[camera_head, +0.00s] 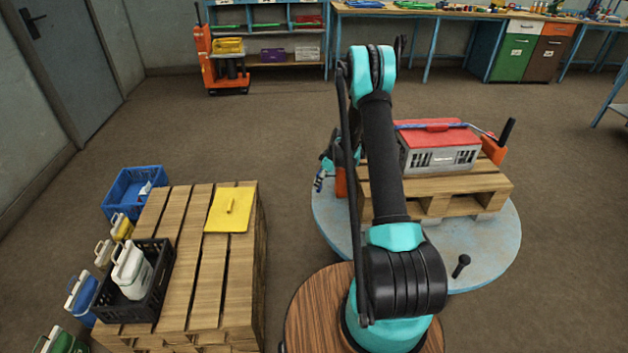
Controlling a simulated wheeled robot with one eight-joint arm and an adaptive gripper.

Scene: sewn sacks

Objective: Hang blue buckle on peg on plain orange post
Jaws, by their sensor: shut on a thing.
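My gripper (319,181) is small and partly hidden left of my arm, beside the left orange post (340,182). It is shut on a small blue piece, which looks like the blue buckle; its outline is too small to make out. A grey crate (440,158) with a red lid (432,138) sits on a pallet. A blue strap (462,126) runs across the lid towards the right orange post (494,151), where a black peg or handle (506,131) sticks up. My arm hides the strap's left part and much of the left post, including any peg there.
The wooden pallet (475,186) stands on a round grey-blue table (485,245) with a black knob (461,264). At left, a pallet stack (206,271) carries a black crate (160,262) and a yellow panel (231,209). Open floor lies between them.

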